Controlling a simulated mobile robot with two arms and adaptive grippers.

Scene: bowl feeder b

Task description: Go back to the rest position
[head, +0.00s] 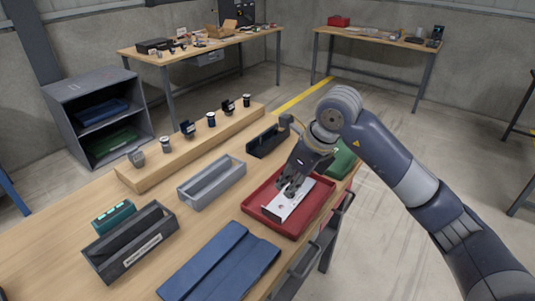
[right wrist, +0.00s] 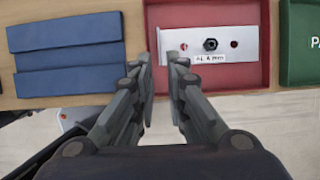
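My right gripper (head: 287,188) is over the red tray (head: 252,203), pointing down at its left part. In the right wrist view the red tray (right wrist: 200,14) holds a pale metal plate (right wrist: 228,36) with a black nut-like part (right wrist: 210,44), a label and round holes. The plate also shows in the head view (head: 290,205), partly hidden by my fingers. The fingers of my right gripper (right wrist: 161,62) stand apart with nothing between them. I cannot tell how high they are above the tray. My left gripper is in neither view.
A blue folded panel (head: 222,262), a grey bin (head: 212,182), black trays (head: 130,245) and a green tray (head: 343,160) lie around the red tray. A wooden rail (head: 195,148) with several small parts runs along the back. Floor to the right is open.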

